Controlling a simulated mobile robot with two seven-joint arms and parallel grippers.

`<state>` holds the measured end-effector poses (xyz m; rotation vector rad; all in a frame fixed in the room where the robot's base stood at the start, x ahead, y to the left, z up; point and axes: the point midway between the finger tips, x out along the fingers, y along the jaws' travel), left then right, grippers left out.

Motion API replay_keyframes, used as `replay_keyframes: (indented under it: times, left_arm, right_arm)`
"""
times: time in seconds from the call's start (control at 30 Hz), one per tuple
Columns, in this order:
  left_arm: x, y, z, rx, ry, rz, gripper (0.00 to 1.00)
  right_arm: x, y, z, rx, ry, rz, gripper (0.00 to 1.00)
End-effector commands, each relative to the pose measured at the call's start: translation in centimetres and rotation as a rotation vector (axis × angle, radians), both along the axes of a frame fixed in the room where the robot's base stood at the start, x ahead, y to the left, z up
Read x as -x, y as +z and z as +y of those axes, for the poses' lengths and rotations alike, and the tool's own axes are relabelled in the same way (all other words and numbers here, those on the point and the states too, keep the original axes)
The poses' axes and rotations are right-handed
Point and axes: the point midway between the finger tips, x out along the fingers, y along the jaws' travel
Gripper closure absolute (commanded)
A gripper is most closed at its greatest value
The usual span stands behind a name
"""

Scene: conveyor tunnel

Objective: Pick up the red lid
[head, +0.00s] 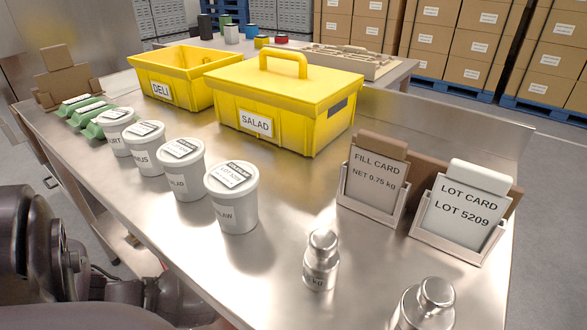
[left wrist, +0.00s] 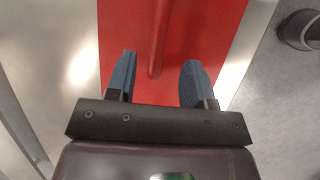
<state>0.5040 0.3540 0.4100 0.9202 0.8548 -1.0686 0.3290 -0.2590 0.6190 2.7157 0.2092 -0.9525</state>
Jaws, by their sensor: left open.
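The red lid (left wrist: 208,35) fills the upper middle of the left wrist view, with a raised red bar handle (left wrist: 160,40) running down its middle. My left gripper (left wrist: 158,75) is open, its two blue fingertips apart above the lid, one on each side of the handle's near end. Contact with the handle cannot be told. The lid does not show in the head view, where dark parts of my arm are at the lower left. My right gripper is in neither view.
A steel table holds a yellow DELI bin (head: 190,77), a yellow lidded SALAD bin (head: 284,105), several white tubs (head: 232,200), metal weights (head: 321,262) and two cards, including the lot card (head: 462,212). Green cartons (head: 97,118) stand at the left.

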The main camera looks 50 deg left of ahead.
Motion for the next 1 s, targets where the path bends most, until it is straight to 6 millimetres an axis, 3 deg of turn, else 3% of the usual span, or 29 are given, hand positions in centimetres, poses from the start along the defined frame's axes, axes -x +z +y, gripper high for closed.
replay_keyframes:
  times: [0.5, 0.83, 1.0]
  left_arm:
    - [-1.4, -5.1, -2.3, 0.002, 0.002, 0.006, 0.52]
    - [-1.9, -5.2, -2.4, 0.001, 0.001, -0.002, 0.52]
    - [-1.9, -5.2, -2.4, 0.001, 0.001, -0.001, 0.78]
  right_arm:
    - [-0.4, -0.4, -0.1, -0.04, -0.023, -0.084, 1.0]
    - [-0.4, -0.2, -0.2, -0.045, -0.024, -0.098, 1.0]
    - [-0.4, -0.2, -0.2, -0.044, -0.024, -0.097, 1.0]
